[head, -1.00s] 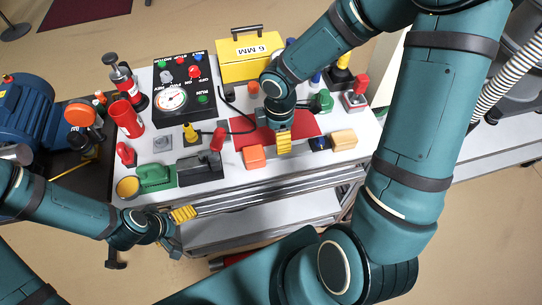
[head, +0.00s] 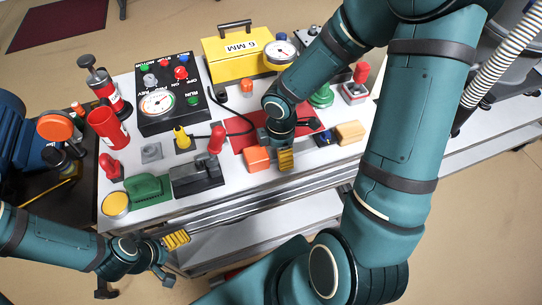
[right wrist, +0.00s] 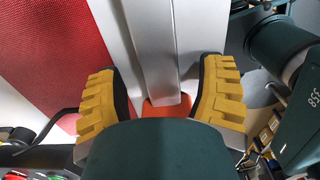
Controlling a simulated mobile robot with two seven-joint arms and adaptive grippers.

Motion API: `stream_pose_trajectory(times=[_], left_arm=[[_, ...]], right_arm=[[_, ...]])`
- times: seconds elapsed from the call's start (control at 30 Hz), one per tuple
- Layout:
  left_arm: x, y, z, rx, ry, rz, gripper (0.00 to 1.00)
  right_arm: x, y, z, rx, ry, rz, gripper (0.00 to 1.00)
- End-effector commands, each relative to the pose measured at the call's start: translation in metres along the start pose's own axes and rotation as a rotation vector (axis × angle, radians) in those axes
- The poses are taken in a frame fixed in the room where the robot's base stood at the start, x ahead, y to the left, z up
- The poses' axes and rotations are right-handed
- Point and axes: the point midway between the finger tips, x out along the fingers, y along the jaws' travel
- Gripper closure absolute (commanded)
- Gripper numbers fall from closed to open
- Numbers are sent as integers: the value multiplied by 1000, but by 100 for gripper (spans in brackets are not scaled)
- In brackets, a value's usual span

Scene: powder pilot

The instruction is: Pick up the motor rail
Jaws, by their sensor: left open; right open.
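I cannot tell for sure which thing is the motor rail. A blue motor (head: 10,128) stands on a dark bench at the left edge of the head view, largely cut off. My right gripper (head: 286,158) is over the table's front edge, beside an orange block (head: 257,158) and a red mat (head: 236,137). In the right wrist view its yellow-padded fingers (right wrist: 163,92) are apart. Grey metal bars (right wrist: 150,45) run between and beyond them, with a bit of orange at the palm. My left gripper (head: 172,256) is open and empty, in front of the table's left corner.
The white table (head: 232,178) carries a black control panel (head: 170,100), a yellow case (head: 238,55), a red cup (head: 109,128), a green brush-like piece (head: 147,190) and a tan block (head: 350,132). Open floor lies in front and behind.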

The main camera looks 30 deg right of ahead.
Motion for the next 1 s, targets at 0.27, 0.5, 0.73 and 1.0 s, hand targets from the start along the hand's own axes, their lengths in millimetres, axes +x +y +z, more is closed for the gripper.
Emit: stream_pose_trajectory(times=[0.27, 0.5, 0.73, 1.0], left_arm=[[1, 0, 1, 2, -3, 1, 5], [2, 0, 1, 2, -2, 1, 5], [2, 0, 1, 2, -2, 1, 5], [-2, 1, 0, 1, 1, 0, 5]], right_arm=[[2, -1, 2, 0, -1, 1, 31], [2, -1, 2, 0, -1, 1, 100], [2, -1, 2, -1, 0, 1, 100], [-7, 0, 2, 0, -1, 2, 100]])
